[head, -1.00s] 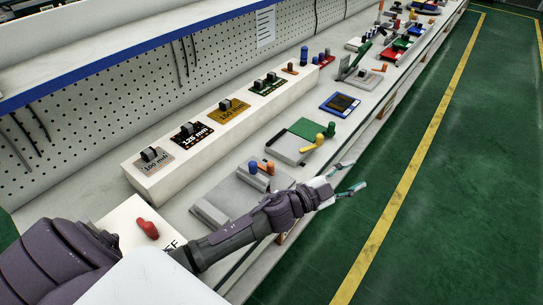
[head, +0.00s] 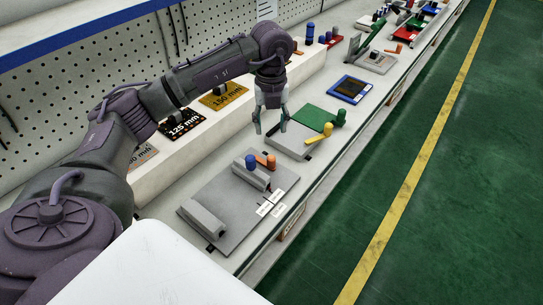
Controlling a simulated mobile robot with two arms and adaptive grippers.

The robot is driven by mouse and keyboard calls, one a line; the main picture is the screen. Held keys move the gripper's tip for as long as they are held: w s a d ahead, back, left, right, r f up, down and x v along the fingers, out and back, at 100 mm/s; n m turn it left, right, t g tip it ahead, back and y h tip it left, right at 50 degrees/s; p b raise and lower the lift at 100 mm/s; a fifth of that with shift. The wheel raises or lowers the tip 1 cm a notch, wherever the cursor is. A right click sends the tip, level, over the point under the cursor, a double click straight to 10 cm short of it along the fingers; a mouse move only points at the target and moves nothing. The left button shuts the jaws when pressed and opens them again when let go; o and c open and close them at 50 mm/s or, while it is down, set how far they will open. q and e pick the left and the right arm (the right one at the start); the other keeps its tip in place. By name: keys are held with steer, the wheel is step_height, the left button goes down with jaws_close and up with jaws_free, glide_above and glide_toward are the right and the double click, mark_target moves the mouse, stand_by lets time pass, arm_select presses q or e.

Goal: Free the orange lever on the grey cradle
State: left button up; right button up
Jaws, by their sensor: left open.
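The grey cradle (head: 228,200) lies on the bench in the lower middle of the head view, a flat plate with two raised grey blocks. An orange lever (head: 270,162) stands at the far block, beside a blue knob (head: 250,162). I cannot tell exactly how the lever is fastened. My left gripper (head: 270,128) hangs fingers-down above the bench, beyond the orange lever and apart from it. Its fingers are spread with nothing between them. My right gripper is not in view.
A grey fixture (head: 285,141) with a green board (head: 307,117) and a yellow lever (head: 325,131) sits just beyond the cradle. A blue-framed panel (head: 349,89) lies farther back. A white raised block (head: 190,146) with sample plates runs along the left. The green floor (head: 400,220) is clear.

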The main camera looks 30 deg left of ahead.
arm_select(q)
glide_above(271, 157)
step_height(271, 157, down, 5)
steer(key=shift+f+p, duration=0.15)
steer(key=shift+p, duration=0.2)
step_height(271, 157, down, 6)
steer(key=shift+r+p, duration=0.1)
steer(key=shift+p, duration=0.25)
steer(key=shift+f, duration=0.75)
steer(key=shift+c, duration=0.5)
jaws_close()
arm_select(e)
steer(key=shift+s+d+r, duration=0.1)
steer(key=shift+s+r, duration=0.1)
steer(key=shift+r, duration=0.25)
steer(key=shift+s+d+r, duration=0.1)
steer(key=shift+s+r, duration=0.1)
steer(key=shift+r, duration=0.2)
